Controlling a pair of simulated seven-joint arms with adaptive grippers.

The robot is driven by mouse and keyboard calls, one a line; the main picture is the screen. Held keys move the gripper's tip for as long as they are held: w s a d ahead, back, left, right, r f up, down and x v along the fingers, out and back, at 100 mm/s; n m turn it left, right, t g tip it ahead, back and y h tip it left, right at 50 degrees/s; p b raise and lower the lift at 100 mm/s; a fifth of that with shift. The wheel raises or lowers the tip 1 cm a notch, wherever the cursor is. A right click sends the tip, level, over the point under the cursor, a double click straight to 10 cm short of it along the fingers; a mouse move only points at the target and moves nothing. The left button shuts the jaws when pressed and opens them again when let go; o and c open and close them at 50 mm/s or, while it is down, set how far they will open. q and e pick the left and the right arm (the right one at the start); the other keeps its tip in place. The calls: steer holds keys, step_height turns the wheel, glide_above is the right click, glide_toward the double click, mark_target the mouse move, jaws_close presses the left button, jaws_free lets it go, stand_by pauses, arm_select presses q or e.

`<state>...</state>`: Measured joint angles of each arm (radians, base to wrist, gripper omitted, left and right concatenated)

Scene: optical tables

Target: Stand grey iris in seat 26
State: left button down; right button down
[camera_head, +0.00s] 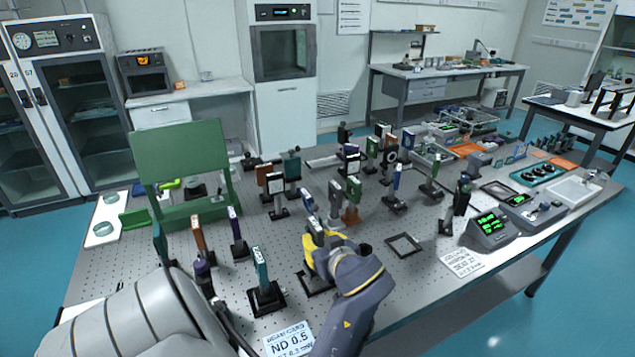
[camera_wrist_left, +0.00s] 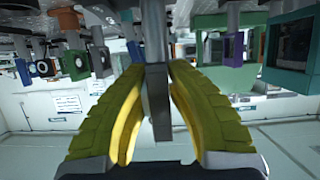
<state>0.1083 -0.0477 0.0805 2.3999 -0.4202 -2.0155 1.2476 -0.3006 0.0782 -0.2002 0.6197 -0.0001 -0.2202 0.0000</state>
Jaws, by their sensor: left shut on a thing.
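My left gripper (camera_head: 318,240), with yellow fingers, is over the middle of the perforated table. It is shut on a grey upright piece, likely the grey iris (camera_head: 314,228); its upper part shows above the fingers. In the left wrist view the yellow fingers (camera_wrist_left: 158,100) close on both sides of a grey post (camera_wrist_left: 157,85). A dark base plate shows on the table beside the gripper; I cannot tell whether the held piece touches it. No seat number 26 is readable. My right gripper is not in view.
A teal-framed mount (camera_head: 262,268) stands close left of the gripper. Several posted optics stand behind it, including a green one (camera_head: 354,188). A green panel (camera_head: 182,170) rises at the left. Readout boxes (camera_head: 488,226) stand at the right. The table around the square frame is fairly clear.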

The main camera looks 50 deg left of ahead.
arm_select(q)
steer(key=shift+f, duration=1.75)
steer(key=shift+f, duration=0.1)
steer(key=c, duration=1.5)
jaws_free()
steer(key=shift+o, duration=0.2)
steer(key=shift+d, duration=0.1)
steer(key=shift+v, duration=2.75)
